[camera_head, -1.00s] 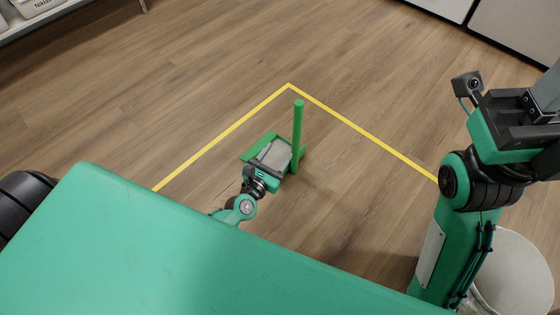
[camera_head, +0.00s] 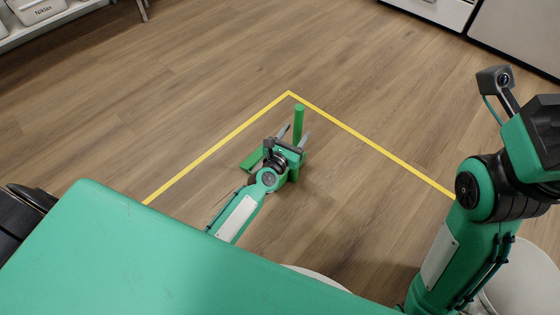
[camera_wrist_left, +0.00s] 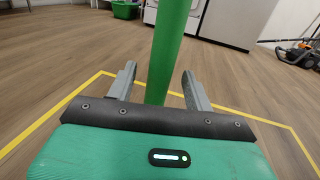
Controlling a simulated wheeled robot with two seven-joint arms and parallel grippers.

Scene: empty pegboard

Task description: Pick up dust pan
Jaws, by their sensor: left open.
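The green dust pan stands on the wood floor inside the yellow tape corner, its handle (camera_head: 299,122) upright and its pan (camera_head: 254,159) partly hidden by my left arm. My left gripper (camera_head: 295,136) is open. In the left wrist view the handle (camera_wrist_left: 172,45) rises just beyond and between the two grey fingers (camera_wrist_left: 159,72), with gaps at both sides. I cannot tell how deep between the fingers the handle is. My right arm is at the right edge; its fingers are not visible.
Yellow tape (camera_head: 220,147) marks the floor, which is clear around the pan. A white bucket (camera_head: 507,285) stands at lower right, partly hidden by my right arm. A shelf with bins (camera_head: 38,8) is at upper left, white cabinets (camera_head: 440,10) at upper right.

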